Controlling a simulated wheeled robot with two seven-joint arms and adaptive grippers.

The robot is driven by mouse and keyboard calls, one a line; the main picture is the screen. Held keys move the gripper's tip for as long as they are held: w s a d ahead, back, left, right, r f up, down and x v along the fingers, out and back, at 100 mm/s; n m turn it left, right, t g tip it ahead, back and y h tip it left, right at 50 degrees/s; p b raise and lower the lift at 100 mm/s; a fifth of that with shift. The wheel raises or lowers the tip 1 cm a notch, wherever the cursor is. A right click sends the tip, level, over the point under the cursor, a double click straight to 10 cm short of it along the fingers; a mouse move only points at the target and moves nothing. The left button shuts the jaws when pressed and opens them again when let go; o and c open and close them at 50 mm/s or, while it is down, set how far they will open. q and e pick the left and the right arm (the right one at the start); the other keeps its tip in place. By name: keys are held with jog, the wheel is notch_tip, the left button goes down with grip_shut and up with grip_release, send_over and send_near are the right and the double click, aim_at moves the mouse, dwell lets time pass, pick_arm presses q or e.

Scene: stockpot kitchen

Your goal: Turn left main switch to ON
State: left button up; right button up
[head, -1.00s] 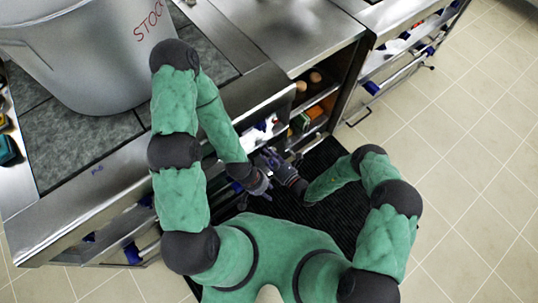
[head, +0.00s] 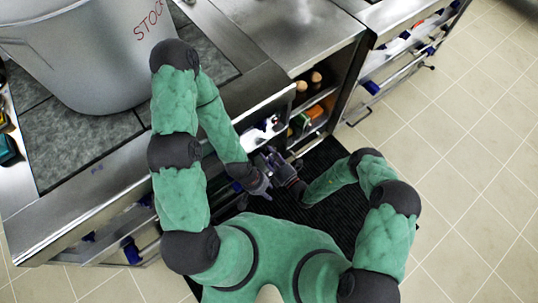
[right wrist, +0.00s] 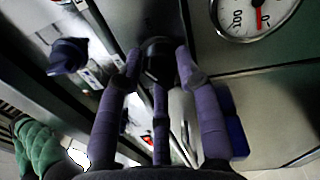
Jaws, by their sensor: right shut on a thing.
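In the right wrist view, a dark round knob (right wrist: 157,58) stands on the grey front panel. The purple fingers of my right gripper (right wrist: 158,66) are shut around it. A dark blue knob (right wrist: 68,55) sits on the panel to the left, apart from the fingers. I cannot read any switch label or setting. In the head view, my right gripper (head: 274,160) is against the counter's front. My left gripper (head: 262,187) hangs just below it, close beside it; its fingers are too small to judge. The held knob is hidden there.
A large stockpot (head: 90,60) stands on the stove top at the upper left. An open shelf with eggs (head: 315,77) is to the right of the grippers. A gauge (right wrist: 250,14) sits on the panel at the upper right. The tiled floor (head: 470,180) is clear.

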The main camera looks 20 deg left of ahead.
jog(key=m, duration=0.2)
jog(key=w+m, duration=0.1)
jog(key=m, duration=0.2)
jog(key=shift+d+r+t, duration=0.1)
jog(key=shift+d+t, duration=0.05)
jog(key=shift+t, duration=0.25)
jog(key=shift+m, duration=0.4)
jog(key=o, duration=0.9)
jog(key=shift+o, duration=1.2)
jog(key=shift+s, duration=0.2)
jog(key=shift+s, duration=0.15)
